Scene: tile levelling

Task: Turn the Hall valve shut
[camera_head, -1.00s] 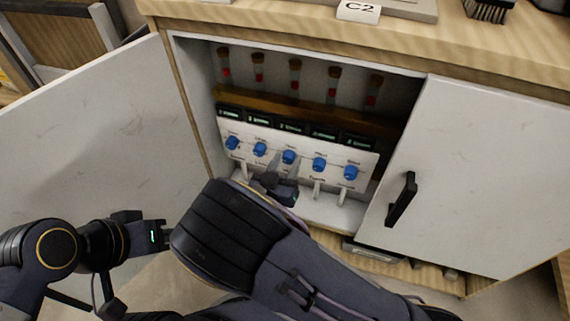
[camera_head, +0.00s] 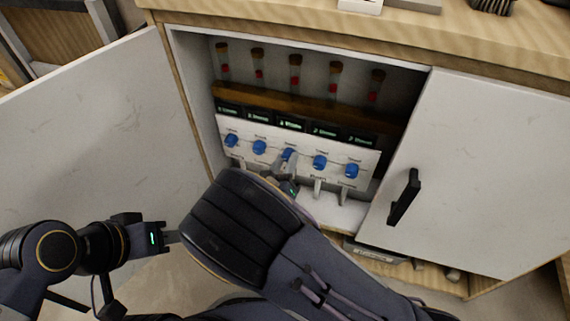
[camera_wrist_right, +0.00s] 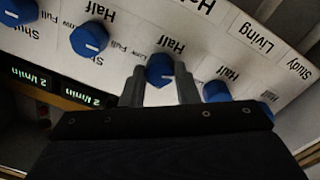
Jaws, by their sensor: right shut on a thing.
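A white valve panel (camera_head: 331,150) with a row of blue knobs sits inside the open cabinet. My right gripper (camera_head: 285,162) is at the middle blue knob (camera_head: 289,154), which it partly covers. In the right wrist view, the right gripper (camera_wrist_right: 160,80) has one finger on each side of this blue knob (camera_wrist_right: 160,66) and is shut on it. Labels such as Half, Living and Study show around the knobs; I cannot read the held knob's name. My left gripper (camera_head: 168,237) is low on the left, apart from the panel; its jaws are unclear.
The left white door (camera_head: 90,130) stands open. The right door (camera_head: 480,170) with a black handle (camera_head: 404,197) stands beside the opening. Small displays (camera_head: 291,123) and capped tubes (camera_head: 295,72) are above the panel. Grey levers (camera_head: 318,188) hang below the knobs.

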